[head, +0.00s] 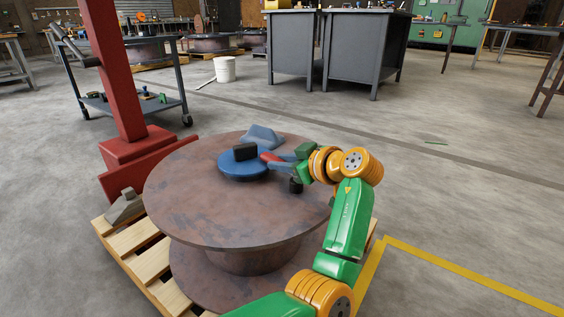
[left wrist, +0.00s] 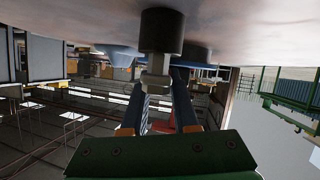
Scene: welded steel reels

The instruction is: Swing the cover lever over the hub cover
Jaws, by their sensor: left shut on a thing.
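The blue round hub cover (head: 243,169) lies on the top of the rusty steel reel, with a black block (head: 245,151) on it. A short black cylinder (head: 296,186) shows below the gripper. In the left wrist view a black cylinder (left wrist: 162,30) with a grey stem (left wrist: 155,75) stands in front of the fingertips. My right gripper is out of view.
The reel (head: 190,200) stands on a wooden pallet (head: 130,240). A blue-grey angular piece (head: 262,136) sits behind the cover. A red post (head: 112,80) rises at the reel's left. A cart (head: 125,90) and grey cabinets (head: 340,50) stand farther back.

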